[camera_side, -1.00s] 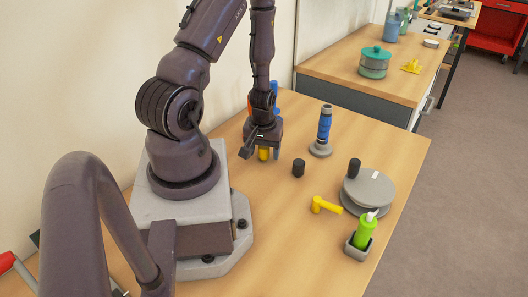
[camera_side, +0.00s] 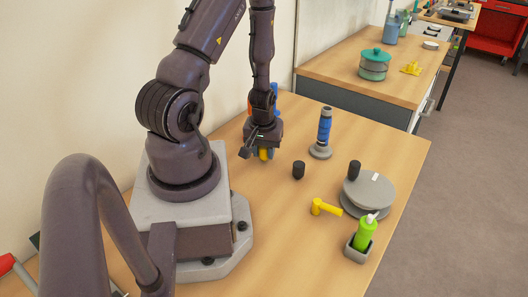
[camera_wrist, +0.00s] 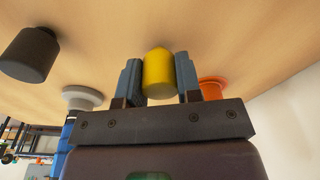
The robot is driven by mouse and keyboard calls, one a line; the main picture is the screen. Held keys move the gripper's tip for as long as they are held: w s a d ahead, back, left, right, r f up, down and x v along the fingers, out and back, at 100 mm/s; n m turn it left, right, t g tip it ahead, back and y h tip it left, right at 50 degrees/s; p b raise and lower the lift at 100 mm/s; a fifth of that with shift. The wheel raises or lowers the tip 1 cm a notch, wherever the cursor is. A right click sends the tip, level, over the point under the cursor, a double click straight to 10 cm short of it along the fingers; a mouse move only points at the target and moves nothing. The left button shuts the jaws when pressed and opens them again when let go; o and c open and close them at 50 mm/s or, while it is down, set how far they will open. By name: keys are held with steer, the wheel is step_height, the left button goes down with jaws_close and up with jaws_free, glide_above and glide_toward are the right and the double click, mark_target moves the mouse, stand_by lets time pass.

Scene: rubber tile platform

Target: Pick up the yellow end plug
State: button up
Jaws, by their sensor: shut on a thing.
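The yellow end plug (camera_wrist: 159,73) is a short cylinder with a narrower tapered end. It sits between the two fingers of my gripper (camera_wrist: 160,82) in the wrist view, and the fingers are shut on it. In the side view the plug (camera_side: 264,155) shows below my gripper (camera_side: 262,152), low over the wooden table. I cannot tell whether it touches the table.
A black plug (camera_side: 299,170) stands right of my gripper. A blue bottle-like part on a grey base (camera_side: 320,151) is behind it. An orange thing (camera_wrist: 212,87) is near the gripper.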

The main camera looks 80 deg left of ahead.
step_height(320, 180, up, 9)
steer(key=shift+r, duration=0.2)
stand_by(0.5)
steer(key=o, duration=0.3)
jaws_close()
steer(key=shift+w+d, duration=0.15)
steer(key=w+r+m, duration=0.1)
steer(key=w+r, duration=0.2)
steer(key=w, duration=0.2)
steer(key=w+a+r+m, duration=0.1)
steer(key=w+r+m, duration=0.1)
steer(key=w, duration=0.4)
steer(key=w+a+r+m, duration=0.1)
steer(key=w+r+m, duration=0.1)
steer(key=w+r, duration=0.2)
steer(key=shift+w+r, duration=0.2)
steer(key=shift+w, duration=0.8)
steer(key=shift+s+d+r+m+t, duration=0.15)
steer(key=shift+r+m+t, duration=0.15)
steer(key=shift+m, duration=0.2)
